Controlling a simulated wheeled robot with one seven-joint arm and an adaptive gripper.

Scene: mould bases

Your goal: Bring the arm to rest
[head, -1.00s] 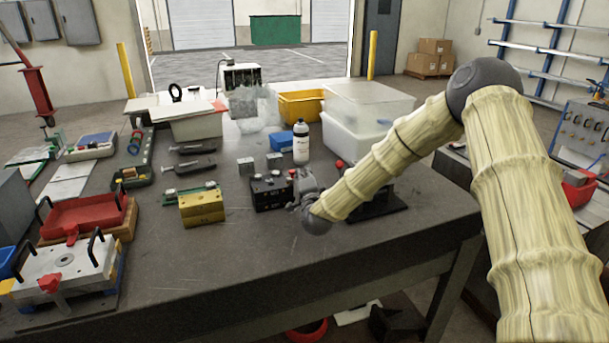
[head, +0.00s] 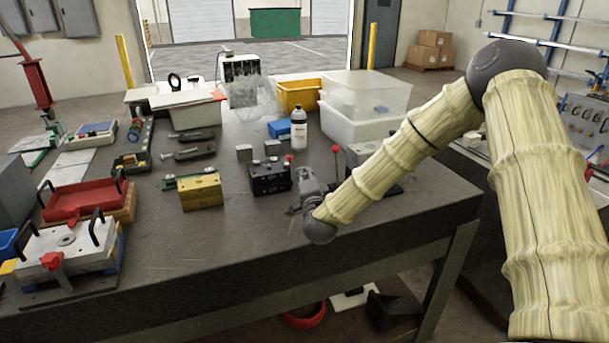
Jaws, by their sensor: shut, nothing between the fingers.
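My arm (head: 400,150), in a pale ribbed sleeve, reaches in from the right over the front right part of the dark table. My gripper (head: 295,211) is at its end, small and partly hidden by the wrist. It is shut and empty, just in front and to the right of the black block (head: 270,177). I cannot tell whether it touches the table.
A yellow block (head: 201,191) stands left of the black block. A white bottle (head: 299,134) and a clear bin (head: 368,100) stand behind. A red tray (head: 83,205) and a metal mould base (head: 65,252) are at left. The table's front middle is clear.

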